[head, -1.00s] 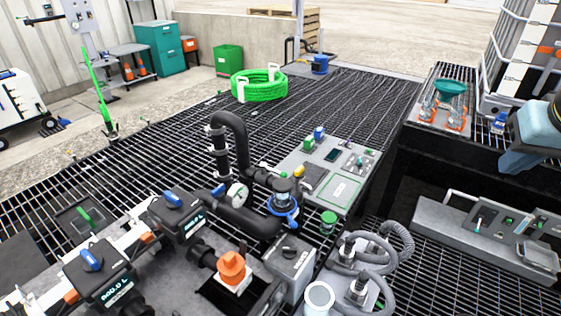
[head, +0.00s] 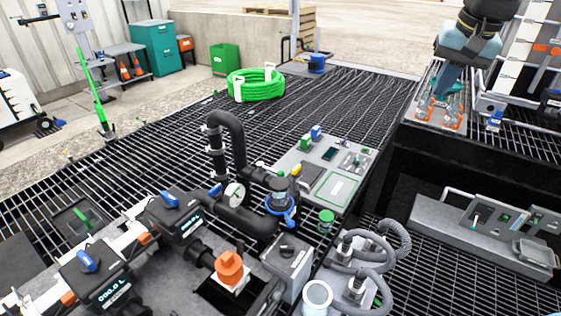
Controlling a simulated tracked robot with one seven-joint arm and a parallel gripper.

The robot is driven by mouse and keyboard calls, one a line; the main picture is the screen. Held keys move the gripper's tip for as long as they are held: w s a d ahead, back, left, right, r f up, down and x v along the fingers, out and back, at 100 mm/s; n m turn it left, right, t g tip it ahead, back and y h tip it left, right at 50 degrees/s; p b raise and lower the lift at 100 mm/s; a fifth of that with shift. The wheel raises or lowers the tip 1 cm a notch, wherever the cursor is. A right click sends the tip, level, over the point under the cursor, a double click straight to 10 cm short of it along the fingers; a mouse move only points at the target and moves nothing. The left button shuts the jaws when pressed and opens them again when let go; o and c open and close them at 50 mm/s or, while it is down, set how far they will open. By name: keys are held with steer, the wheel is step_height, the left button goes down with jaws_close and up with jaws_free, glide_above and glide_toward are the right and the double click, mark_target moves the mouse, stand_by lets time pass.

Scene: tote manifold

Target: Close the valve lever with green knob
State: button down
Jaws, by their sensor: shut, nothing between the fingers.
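A short green lever or handle (head: 82,217) rests on a dark square plate at the lower left. A round green cap or knob (head: 326,216) stands by the grey panel, right of the black pipe. A small green knob-like part (head: 305,142) sits at the back of that panel. I cannot tell which of these is the valve lever with the green knob. My gripper (head: 438,92) is at the upper right, pointing down over a grey plate with orange fittings (head: 457,121), far from these green parts. It is shut and empty, and partly hides a teal part on that plate.
Black pipework (head: 213,150) with a gauge (head: 234,195) rises mid-picture. Blue-handled valves (head: 170,200) are at lower left. Corrugated grey hoses (head: 385,240) curl at lower right.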

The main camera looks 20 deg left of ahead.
mark_target(270, 169)
steer(key=w+a+f+g, duration=0.1)
steer(key=w+a+f, duration=0.2)
steer(key=w+a, duration=0.3)
steer(key=w+a+f+m+g, duration=0.1)
steer(key=w+a+f, duration=0.2)
steer(key=w+a, duration=0.35)
steer(key=w+a+f+g, duration=0.1)
steer(key=w+a+f, duration=0.2)
steer(key=w+a, duration=0.3)
steer(key=w+a+f+g, duration=0.2)
steer(key=w+a+f, duration=0.4)
steer(key=a+f, duration=0.25)
steer(key=a+f+m+g, duration=0.1)
steer(key=a+f+m, duration=0.1)
steer(key=a+f, duration=1)
steer(key=s+d+x, duration=0.1)
steer(key=s+x, duration=0.1)
steer(key=x, duration=1)
steer(key=shift+s+d+n, duration=0.2)
steer(key=shift+d+n, duration=0.05)
steer(key=shift+n, duration=0.05)
steer(key=shift+d, duration=0.25)
